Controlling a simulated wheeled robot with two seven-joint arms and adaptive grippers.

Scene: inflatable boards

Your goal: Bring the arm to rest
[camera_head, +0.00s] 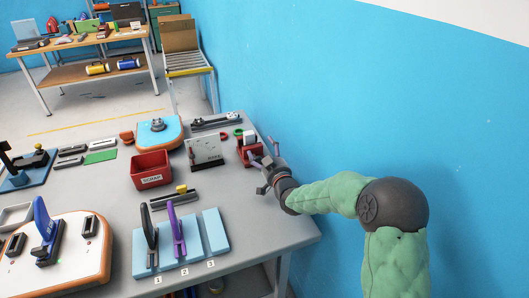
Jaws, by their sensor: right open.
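My right arm comes in from the lower right in a padded green sleeve. Its dark gripper (262,174) is over the right edge of the grey table (245,215), pointing left with its fingers apart. Nothing shows between the fingers. A small red holder (249,154) stands just beyond the fingertips; whether they touch it cannot be told. My left gripper is not in view.
A blue wall (330,100) stands close on the right.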

